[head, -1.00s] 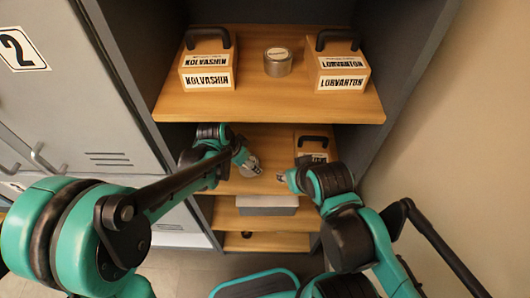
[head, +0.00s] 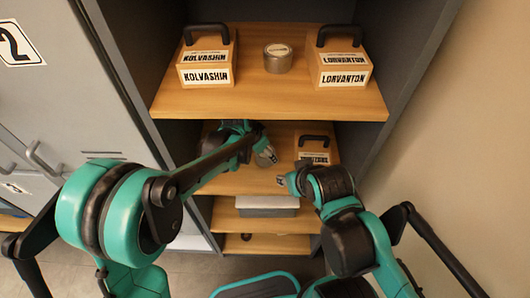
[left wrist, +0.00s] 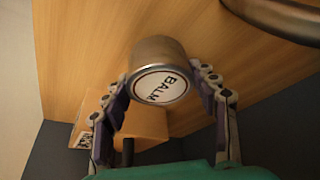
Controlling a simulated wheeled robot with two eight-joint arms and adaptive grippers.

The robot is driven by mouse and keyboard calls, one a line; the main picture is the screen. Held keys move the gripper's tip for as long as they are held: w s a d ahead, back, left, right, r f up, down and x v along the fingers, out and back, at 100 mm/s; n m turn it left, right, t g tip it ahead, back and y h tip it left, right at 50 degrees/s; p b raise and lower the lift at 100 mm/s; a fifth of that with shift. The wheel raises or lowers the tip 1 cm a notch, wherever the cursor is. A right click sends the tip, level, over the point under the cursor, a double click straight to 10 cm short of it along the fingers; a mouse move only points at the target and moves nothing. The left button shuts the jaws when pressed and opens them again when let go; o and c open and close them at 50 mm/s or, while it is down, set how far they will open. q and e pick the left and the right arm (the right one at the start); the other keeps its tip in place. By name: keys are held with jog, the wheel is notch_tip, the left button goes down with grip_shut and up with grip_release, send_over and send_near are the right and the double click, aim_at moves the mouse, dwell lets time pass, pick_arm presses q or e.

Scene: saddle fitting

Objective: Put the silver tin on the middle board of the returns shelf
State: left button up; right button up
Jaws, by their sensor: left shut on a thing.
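A silver tin (left wrist: 160,75) with a round white label reading BALM sits between the two fingers of my left gripper (left wrist: 165,95) in the left wrist view. In the head view my left gripper (head: 266,156) is over the middle board (head: 222,184), in the space below the top board. Whether the tin touches the board or hangs above it I cannot tell. My right gripper (head: 282,180) is in front of the shelf, just right of the left gripper; its fingers are too small to read. A second silver tin (head: 278,58) stands on the top board (head: 260,100).
Handled wooden boxes labelled KOLVASHIN (head: 207,62) and LORVANTON (head: 342,67) flank the second tin. Another handled box (head: 318,148) stands at the right on the middle board. A grey box (head: 267,203) is on the board below. A large round metal rim (left wrist: 280,18) is close in the left wrist view.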

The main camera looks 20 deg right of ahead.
pick_arm(q)
jog(key=o, duration=1.3)
jog(key=shift+f, duration=0.15)
jog(key=shift+r+p, duration=0.35)
jog(key=shift+r, duration=0.15)
jog(key=s+a, duration=0.1)
jog(key=a, duration=0.2)
jog(key=s+a+p, duration=0.1)
jog(key=s+a, duration=0.1)
jog(key=a, duration=0.1)
jog(key=s+a+p, duration=0.1)
jog(key=s+a, duration=0.1)
jog(key=a, duration=0.2)
jog(key=shift+s+r, duration=0.2)
jog(key=shift+r, duration=0.1)
jog(key=shift+s+a, duration=0.3)
jog(key=shift+a, duration=0.2)
jog(key=shift+f, duration=0.1)
jog(key=shift+s, duration=0.1)
